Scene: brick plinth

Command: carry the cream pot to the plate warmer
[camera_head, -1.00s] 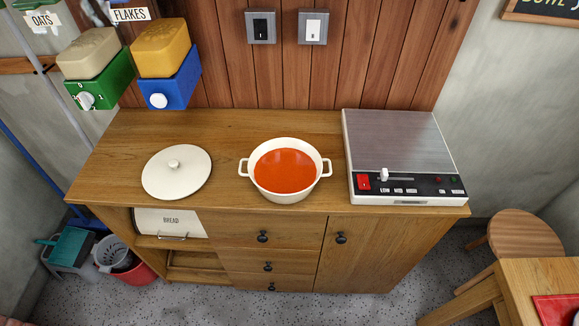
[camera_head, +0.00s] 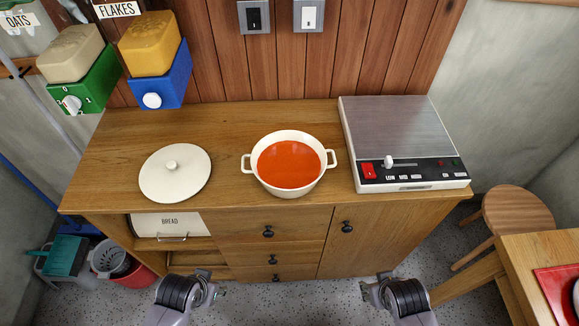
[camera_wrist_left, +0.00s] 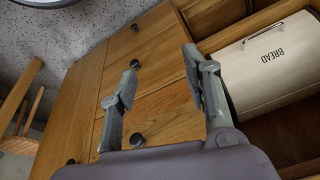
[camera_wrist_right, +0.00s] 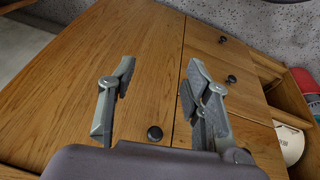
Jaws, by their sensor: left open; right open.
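The cream pot (camera_head: 252,180) stands upright on the wooden sideboard, full of orange-red soup, with a handle on its left and right sides. Its round cream lid (camera_head: 190,182) lies on the sideboard to its left. The plate warmer (camera_head: 395,128), a steel-topped box with a black control strip and red switch, stands just right of the pot. My left gripper (camera_wrist_left: 160,85) is open and empty in front of the drawers. My right gripper (camera_wrist_right: 157,85) is open and empty before the cabinet door; it also shows in the head view (camera_head: 368,287). Both are below the sideboard top, apart from the pot.
Green (camera_head: 86,92) and blue (camera_head: 160,85) dispensers hang at the back left above the sideboard. A bread bin (camera_head: 168,223) sits in the shelf below. A stool (camera_head: 518,217) and table with a red mat (camera_head: 560,290) are at right.

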